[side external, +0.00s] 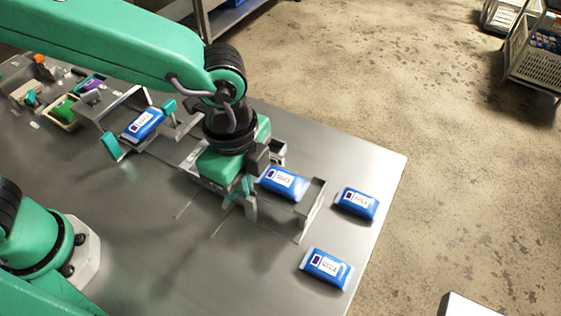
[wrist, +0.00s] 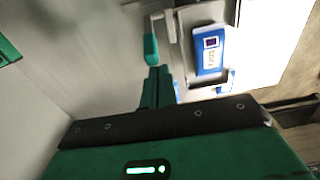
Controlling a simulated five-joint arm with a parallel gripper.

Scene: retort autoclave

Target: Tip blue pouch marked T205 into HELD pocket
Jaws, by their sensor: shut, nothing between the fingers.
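A blue pouch (side external: 283,182) with a white label lies in a metal cradle (side external: 312,210) just right of my gripper (side external: 240,194). The wrist view shows a blue pouch (wrist: 210,50) in a metal cradle, its label too small to read surely. Another blue pouch (side external: 143,124) lies tilted in a cradle with green tabs at the left. Two more blue pouches (side external: 356,203) (side external: 326,268) lie on the table to the right. My gripper's green fingers (wrist: 157,88) are together and empty, beside a green tab (wrist: 150,45). I cannot tell which pouch is T205 or which pocket is HELD.
The steel table (side external: 200,265) has bare room at the front. Its right edge is close beyond the loose pouches. Small trays with a green item (side external: 64,110) and a purple item (side external: 90,83) are at the far left. A wire basket (side external: 530,62) stands off the table.

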